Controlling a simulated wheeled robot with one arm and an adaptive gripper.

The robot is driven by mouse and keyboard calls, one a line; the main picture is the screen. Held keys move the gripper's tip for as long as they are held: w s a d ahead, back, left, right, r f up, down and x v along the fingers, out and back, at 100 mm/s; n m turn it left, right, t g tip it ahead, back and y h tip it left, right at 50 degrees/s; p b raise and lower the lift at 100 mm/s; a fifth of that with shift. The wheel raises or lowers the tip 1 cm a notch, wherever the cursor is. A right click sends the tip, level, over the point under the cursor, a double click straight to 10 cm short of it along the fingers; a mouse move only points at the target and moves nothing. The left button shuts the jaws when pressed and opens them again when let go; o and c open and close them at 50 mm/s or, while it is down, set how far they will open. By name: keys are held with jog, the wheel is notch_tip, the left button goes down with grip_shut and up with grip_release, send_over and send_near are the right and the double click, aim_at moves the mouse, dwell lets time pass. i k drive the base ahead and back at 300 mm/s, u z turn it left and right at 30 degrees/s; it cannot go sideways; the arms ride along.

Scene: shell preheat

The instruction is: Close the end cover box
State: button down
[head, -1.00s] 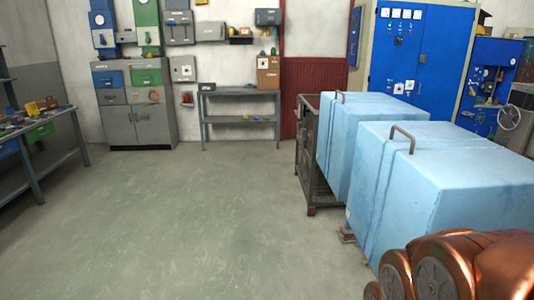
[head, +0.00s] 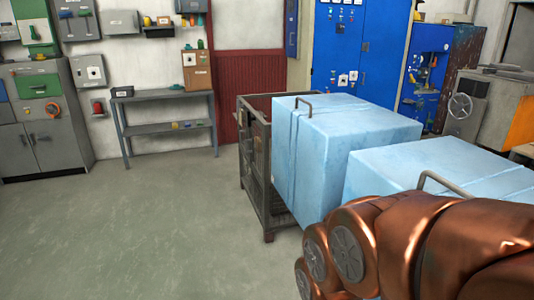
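Two large light-blue boxes with thin metal handles stand at the right in the head view. The farther blue box (head: 345,150) sits partly in front of a dark metal cage frame. The nearer blue box (head: 450,165) is partly hidden behind my copper-coloured arm. I cannot tell which of these is the end cover box, or whether either is open. My gripper is out of the picture; only arm links show at the lower right.
The dark metal cage (head: 254,175) stands left of the farther box. A grey table (head: 165,97) and grey cabinet (head: 45,130) line the back wall. Blue electrical cabinets (head: 360,60) stand behind the boxes. The floor (head: 140,235) at the left is clear.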

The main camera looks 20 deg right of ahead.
aim_at(314, 137)
jog(key=i, duration=0.85)
jog(key=u, duration=1.1)
